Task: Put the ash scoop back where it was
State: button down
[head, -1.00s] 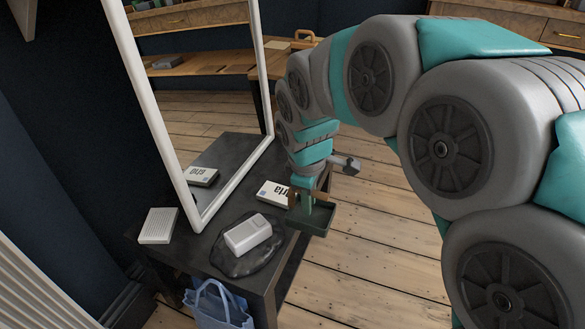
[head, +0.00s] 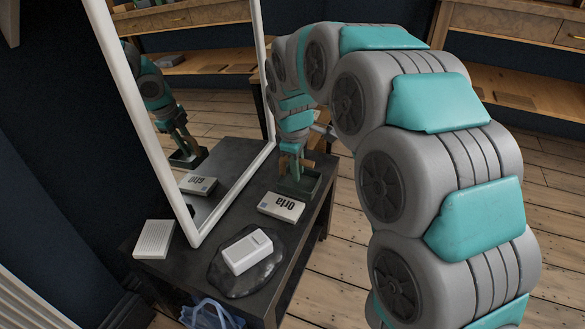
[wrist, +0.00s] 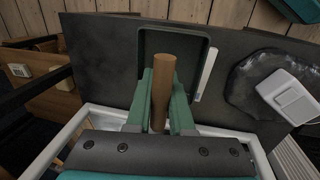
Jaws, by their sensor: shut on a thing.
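The ash scoop (wrist: 206,41) is a dark green square pan with a round brown wooden handle. My gripper (wrist: 163,108) is shut on the handle, which stands up between the two green fingers in the wrist view. In the head view the ash scoop (head: 309,187) is at the back part of the dark table, behind the white "Orla" box, with my gripper (head: 291,170) above it. I cannot tell whether the pan touches the tabletop. My fingers and arm hide part of the scoop in the head view.
The dark table (head: 215,222) holds a white "Orla" box (head: 281,207), a black dish (head: 222,275) with a white device (head: 247,252) on it, and a white ribbed box (head: 155,239). A white-framed mirror (head: 187,215) stands along the table's left side. A blue bag (head: 212,314) is below.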

jog(key=shift+w+a+f, duration=0.25)
jog(key=shift+w+f, duration=0.4)
jog(key=shift+w, duration=0.1)
jog(key=shift+w+a+f, duration=0.2)
jog(key=shift+w+f, duration=0.4)
jog(key=shift+w, duration=0.15)
jog(key=shift+w+a+f, duration=0.25)
jog(key=shift+w+f, duration=0.4)
jog(key=shift+w, duration=0.1)
jog(key=shift+f, duration=0.15)
jog(key=shift+f, duration=0.35)
jog(key=shift+f, duration=0.1)
jog(key=c, duration=0.8)
grip_release()
notch_tip(320, 180, up, 13)
jog(key=s, duration=0.2)
jog(key=shift+a, duration=0.35)
